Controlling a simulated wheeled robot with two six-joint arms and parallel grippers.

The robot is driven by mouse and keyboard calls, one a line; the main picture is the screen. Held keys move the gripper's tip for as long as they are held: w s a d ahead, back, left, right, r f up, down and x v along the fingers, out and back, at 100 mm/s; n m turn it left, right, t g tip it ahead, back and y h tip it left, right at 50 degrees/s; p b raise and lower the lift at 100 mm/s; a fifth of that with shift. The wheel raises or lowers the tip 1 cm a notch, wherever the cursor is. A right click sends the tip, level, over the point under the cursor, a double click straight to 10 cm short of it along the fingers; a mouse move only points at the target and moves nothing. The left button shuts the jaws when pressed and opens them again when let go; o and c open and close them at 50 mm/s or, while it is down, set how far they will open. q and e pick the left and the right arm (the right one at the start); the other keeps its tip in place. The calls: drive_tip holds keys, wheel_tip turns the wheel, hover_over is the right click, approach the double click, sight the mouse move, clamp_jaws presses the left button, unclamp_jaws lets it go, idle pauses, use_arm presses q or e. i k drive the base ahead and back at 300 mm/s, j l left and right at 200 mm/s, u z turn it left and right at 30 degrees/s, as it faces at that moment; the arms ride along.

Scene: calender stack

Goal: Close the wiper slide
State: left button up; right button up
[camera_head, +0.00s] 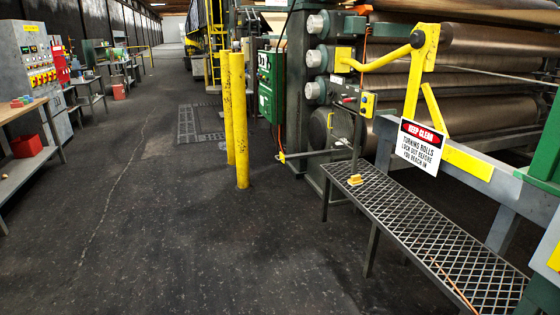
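I cannot tell for sure which part is the wiper slide. A stack of large brown rolls (450,75) lies across the right side, in a grey and green machine frame. A yellow bent bar (385,60) with a dark round joint stands in front of the rolls. A small yellow box (367,105) with a blue button is on the machine side. Neither gripper shows in this view.
A white KEEP CLEAR sign (419,147) hangs before the rolls. Two yellow posts (240,120) stand mid-floor, near a green cabinet (270,85). A wooden bench (22,112) and control cabinet (35,65) are at the left. The dark floor (150,240) between is open.

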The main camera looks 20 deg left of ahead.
sight(282, 159)
drive_tip(key=i+j+u, duration=0.25)
drive_tip(key=i, duration=0.15)
drive_tip(key=i+u, duration=0.25)
drive_tip(key=i, duration=0.15)
drive_tip(key=i+j, duration=0.1)
drive_tip(key=i, duration=0.95)
drive_tip(key=i+j+u, duration=0.1)
drive_tip(key=i, duration=0.95)
